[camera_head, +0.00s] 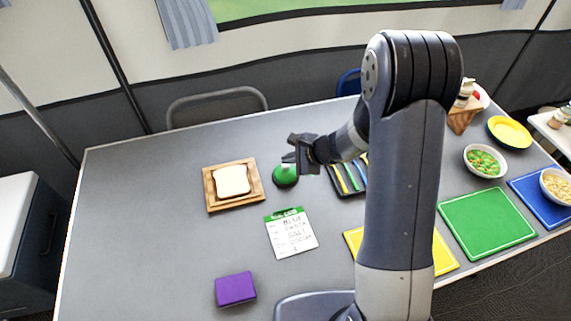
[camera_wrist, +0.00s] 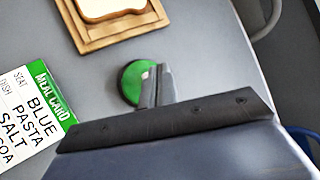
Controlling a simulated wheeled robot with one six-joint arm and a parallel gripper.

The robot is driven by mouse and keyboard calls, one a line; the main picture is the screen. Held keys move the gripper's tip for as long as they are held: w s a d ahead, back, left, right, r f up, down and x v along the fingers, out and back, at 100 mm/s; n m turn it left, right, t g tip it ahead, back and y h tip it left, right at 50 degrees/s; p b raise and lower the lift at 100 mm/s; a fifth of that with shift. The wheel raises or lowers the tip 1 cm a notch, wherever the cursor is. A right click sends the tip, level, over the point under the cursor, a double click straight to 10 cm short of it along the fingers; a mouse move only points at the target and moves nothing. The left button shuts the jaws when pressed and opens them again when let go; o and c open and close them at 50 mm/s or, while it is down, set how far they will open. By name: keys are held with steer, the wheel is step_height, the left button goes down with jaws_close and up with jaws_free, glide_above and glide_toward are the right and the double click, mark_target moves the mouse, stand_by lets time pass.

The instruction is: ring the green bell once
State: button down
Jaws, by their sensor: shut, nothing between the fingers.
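The green bell (camera_head: 285,179) stands on the grey table between the bread board and a dark tray. In the wrist view the green bell (camera_wrist: 131,84) shows as a green disc, partly hidden behind my fingers. My gripper (camera_head: 290,158) is shut and empty. In the head view it overlaps the top of the bell. In the wrist view my gripper (camera_wrist: 158,72) lies over the bell's right part. I cannot tell whether the fingertips touch the bell.
A slice of bread (camera_head: 232,180) lies on a wooden board (camera_head: 210,203) left of the bell. A meal card (camera_head: 291,235) lies in front of it, and a purple block (camera_head: 235,289) nearer. A dark tray (camera_head: 350,191) with coloured utensils is at the right. The table's left part is clear.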

steer(key=shift+s+f+b, duration=0.15)
steer(key=shift+f+b, duration=0.75)
steer(key=shift+b, duration=0.25)
steer(key=shift+a+r, duration=0.1)
stand_by(0.8)
steer(key=shift+r, duration=0.25)
steer(key=shift+r+p, duration=1.1)
steer(key=shift+r, duration=0.2)
steer(key=shift+w+d+r+p, duration=0.2)
steer(key=shift+w+r+p, duration=0.2)
steer(key=shift+r+p, duration=0.65)
steer(key=shift+r, duration=0.25)
